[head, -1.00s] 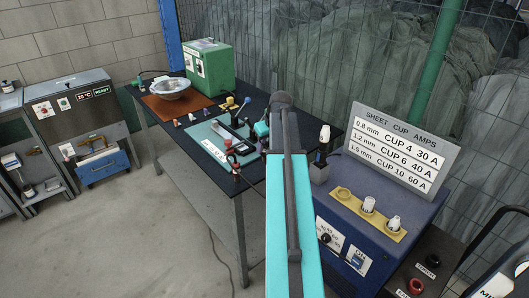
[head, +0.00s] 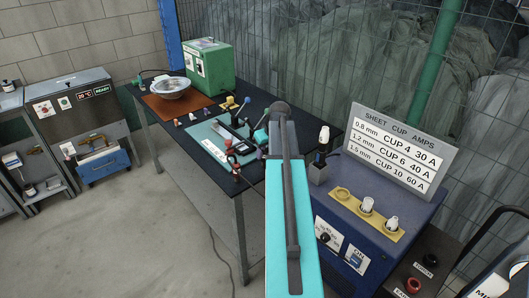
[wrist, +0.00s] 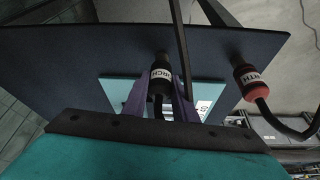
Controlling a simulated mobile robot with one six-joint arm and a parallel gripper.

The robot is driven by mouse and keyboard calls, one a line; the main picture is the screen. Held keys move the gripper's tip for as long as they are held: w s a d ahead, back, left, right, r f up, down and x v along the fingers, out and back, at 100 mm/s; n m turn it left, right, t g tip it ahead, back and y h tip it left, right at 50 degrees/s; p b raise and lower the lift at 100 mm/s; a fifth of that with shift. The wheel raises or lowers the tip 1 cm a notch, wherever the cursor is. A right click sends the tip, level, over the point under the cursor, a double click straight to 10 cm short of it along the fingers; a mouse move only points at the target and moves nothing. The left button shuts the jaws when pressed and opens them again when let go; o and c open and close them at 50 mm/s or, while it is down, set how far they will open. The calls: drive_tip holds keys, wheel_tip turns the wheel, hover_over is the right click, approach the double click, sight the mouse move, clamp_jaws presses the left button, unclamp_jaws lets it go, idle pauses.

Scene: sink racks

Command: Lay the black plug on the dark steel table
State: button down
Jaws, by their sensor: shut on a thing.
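In the wrist view, the black plug (wrist: 160,79) with a white label ending in "RCH" is between the purple fingers of my gripper (wrist: 160,96). The fingers are shut on it, and its black cable runs back between them. The dark steel table (wrist: 65,65) fills much of the view behind the plug. I cannot tell whether the plug touches the table top. In the head view, the dark table top (head: 272,101) stands left of my arm, which hides the plug and most of my gripper.
A red plug (wrist: 250,82) with a black cable is right of the black plug. A blue welder (head: 380,235) with a sign stands right of my arm.

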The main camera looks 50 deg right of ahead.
drive_tip(key=shift+f, duration=0.15)
drive_tip(key=c, duration=1.4)
unclamp_jaws()
drive_tip(key=shift+c, duration=0.2)
drive_tip(key=b+v, duration=0.2)
drive_tip(key=v, duration=1)
drive_tip(key=shift+d, duration=0.1)
